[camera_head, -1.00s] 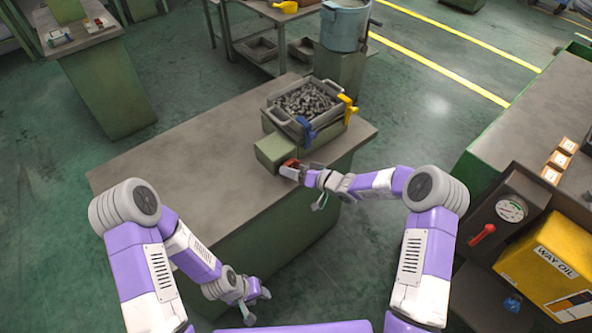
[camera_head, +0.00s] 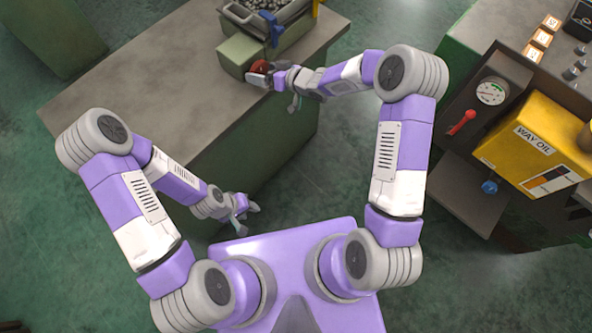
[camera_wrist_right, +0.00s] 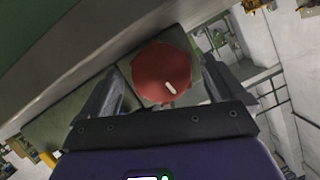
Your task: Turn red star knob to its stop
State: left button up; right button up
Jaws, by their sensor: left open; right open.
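The red star knob (camera_head: 260,68) sits on the front of a green box (camera_head: 238,54) at the bench's edge. My left gripper (camera_head: 248,215) is open and empty, low in front of the bench, away from the knob.
A tray of grey metal parts (camera_head: 262,14) with blue (camera_head: 269,30) and yellow handles stands behind the green box. The bench top (camera_head: 150,75) to the left is clear. On the right are a yellow way oil can (camera_head: 530,140), a gauge (camera_head: 491,92) and a red lever (camera_head: 462,122).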

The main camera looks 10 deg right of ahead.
jog(key=shift+s+a+f+n+t+h+b, duration=0.1)
jog(key=shift+n+t+h+b, duration=0.45)
jog(key=shift+b, duration=1.8)
jog(key=shift+a+n+g+h+b, duration=0.2)
jog(key=shift+n+b, duration=0.65)
jog(key=shift+b, duration=1.5)
jog(key=p+v, duration=0.3)
jog(key=v, duration=0.5)
jog(key=s+d+f+m+g+h+p, duration=0.1)
jog(key=s+f+m+g+p, duration=0.1)
jog(key=s+f+p, duration=0.3)
jog(key=s+f+m+g+h, duration=0.1)
jog(key=s+f+m+h, duration=0.15)
jog(key=f, duration=0.45)
jog(key=s+f+m+g+p, duration=0.2)
jog(key=s+f, duration=0.1)
jog(key=s, duration=0.4)
jog(key=s+a+f+m+g+p, duration=0.1)
jog(key=s+f+m+g+p, duration=0.1)
jog(key=s, duration=0.5)
jog(key=shift+s+f+g+y+p, duration=0.3)
jog(key=shift+s+f+g+p, duration=0.15)
jog(key=shift+g, duration=0.3)
jog(key=shift+a, duration=0.1)
